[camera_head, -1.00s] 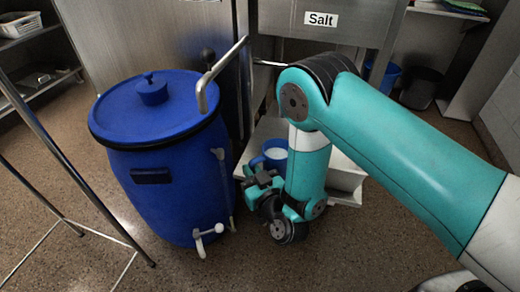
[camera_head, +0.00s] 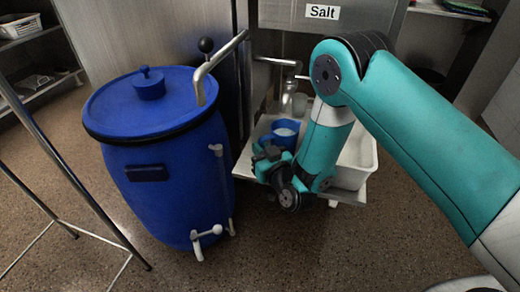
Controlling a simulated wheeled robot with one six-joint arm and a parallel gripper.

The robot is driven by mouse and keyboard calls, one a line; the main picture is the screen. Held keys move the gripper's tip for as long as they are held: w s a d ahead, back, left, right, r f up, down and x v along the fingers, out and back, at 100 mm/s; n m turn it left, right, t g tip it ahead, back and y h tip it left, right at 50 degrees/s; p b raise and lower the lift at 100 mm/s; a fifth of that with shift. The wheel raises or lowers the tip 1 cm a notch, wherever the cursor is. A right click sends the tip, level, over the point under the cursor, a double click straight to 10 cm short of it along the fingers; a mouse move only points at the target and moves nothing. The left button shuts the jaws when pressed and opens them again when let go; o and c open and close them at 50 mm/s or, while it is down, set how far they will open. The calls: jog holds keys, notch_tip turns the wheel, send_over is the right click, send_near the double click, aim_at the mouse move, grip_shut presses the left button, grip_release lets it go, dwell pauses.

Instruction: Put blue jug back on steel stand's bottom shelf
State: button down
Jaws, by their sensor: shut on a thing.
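The blue jug (camera_head: 284,130) is right of the big barrel, over the steel stand's low shelf (camera_head: 244,165). Its rim and pale inside show, and it looks upright. My gripper (camera_head: 268,158) is shut on the jug at its near side. The arm and gripper hide the jug's lower part, so I cannot tell whether its base touches the shelf. The shelf's left front corner shows bare.
A large blue lidded barrel (camera_head: 165,195) with a white tap stands close left of my gripper. A white tub (camera_head: 356,160) is to the right on the low shelf. A steel unit labelled Salt (camera_head: 325,22) rises behind. Metal bars (camera_head: 75,180) stand at left.

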jog(key=c, duration=1.2)
grip_release()
jog(key=shift+f, duration=0.1)
jog(key=shift+c, duration=0.2)
